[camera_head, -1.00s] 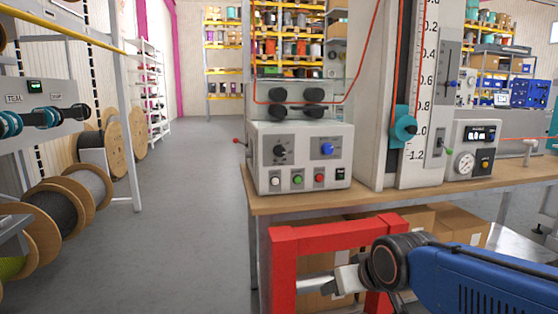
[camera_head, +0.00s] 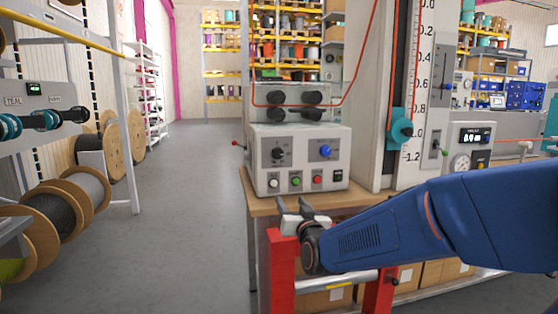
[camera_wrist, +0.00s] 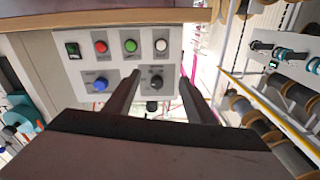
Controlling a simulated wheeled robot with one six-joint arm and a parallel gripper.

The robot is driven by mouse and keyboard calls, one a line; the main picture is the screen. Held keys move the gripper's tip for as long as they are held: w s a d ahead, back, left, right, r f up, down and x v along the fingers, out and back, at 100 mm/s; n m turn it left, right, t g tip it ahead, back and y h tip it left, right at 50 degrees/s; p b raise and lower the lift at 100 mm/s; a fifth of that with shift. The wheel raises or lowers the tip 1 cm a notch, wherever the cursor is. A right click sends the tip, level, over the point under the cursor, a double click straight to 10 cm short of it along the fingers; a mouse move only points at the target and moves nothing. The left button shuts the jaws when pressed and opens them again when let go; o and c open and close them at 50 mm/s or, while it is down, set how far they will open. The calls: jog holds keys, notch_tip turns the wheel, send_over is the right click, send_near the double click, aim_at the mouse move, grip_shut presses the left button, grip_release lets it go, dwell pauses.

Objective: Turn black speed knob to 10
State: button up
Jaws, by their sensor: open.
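The black speed knob (camera_head: 278,153) is on the upper left of the white control box's front panel (camera_head: 300,166). In the wrist view, which is upside down, the knob (camera_wrist: 156,83) shows between my two fingers, on a grey plate. My gripper (camera_head: 303,208) is open and empty, below and in front of the box in the head view. The fingers (camera_wrist: 159,78) also show in the wrist view; they appear apart from the knob. The scale marks around the knob are too small to read.
A blue knob (camera_head: 326,151) sits right of the black one. Below are white, green (camera_head: 296,180) and red (camera_head: 317,179) buttons and a dark switch. The box stands on a wooden bench (camera_head: 258,206). A red frame (camera_head: 282,270) stands below my gripper. The aisle at left is clear.

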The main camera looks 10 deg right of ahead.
jog(key=w+r+t, duration=0.1)
jog(key=w+t, duration=0.1)
jog(key=m+t+h, duration=0.1)
jog(key=t+h, duration=0.1)
send_near(279, 156)
jog(key=x, duration=0.8)
jog(key=shift+w+a+r, duration=0.1)
jog(key=shift+w, duration=0.15)
jog(key=c, duration=1)
